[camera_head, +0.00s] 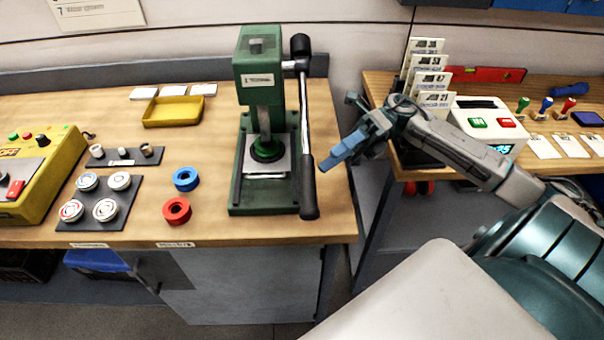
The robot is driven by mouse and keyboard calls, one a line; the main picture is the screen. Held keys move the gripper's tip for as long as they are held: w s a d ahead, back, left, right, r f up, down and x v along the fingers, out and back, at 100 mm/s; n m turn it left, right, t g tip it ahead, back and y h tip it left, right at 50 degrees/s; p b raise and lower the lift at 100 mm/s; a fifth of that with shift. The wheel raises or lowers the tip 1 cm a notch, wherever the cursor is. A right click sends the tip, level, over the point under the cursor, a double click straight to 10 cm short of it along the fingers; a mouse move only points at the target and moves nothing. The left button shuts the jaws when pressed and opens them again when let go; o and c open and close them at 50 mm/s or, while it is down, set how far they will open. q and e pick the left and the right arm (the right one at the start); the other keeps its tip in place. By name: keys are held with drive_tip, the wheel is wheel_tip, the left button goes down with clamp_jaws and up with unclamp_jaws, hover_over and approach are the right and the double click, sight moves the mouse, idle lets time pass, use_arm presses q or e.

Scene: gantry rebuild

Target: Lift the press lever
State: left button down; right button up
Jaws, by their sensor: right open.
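The green press (262,75) stands upright at the right end of the left workbench. My right gripper (335,160) reaches in from the right. It appears just right of the lever, open and empty, with its blue fingers pointing left and down. Whether it touches the lever cannot be told. My left gripper does not show.
Red and blue rings (177,211), a dark tray (127,205) of round parts, a yellow tray (173,112) and a yellow control box (38,170) lie left of the press. A gap separates this bench from the right bench (560,98), which holds a card rack and stamps.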

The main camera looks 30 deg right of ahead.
sight(314, 168)
drive_tip(key=a+p, duration=0.1)
drive_tip(key=a, duration=0.2)
drive_tip(key=s+a+p, duration=0.1)
drive_tip(key=a, duration=0.2)
drive_tip(key=shift+s+r, duration=0.1)
drive_tip(key=shift+r, duration=0.1)
drive_tip(key=shift+a+f+p, duration=0.1)
drive_tip(key=shift+a+p, duration=0.25)
drive_tip(key=shift+a, duration=0.15)
drive_tip(key=shift+s+a, duration=0.1)
drive_tip(key=shift+a, duration=0.05)
clamp_jaws()
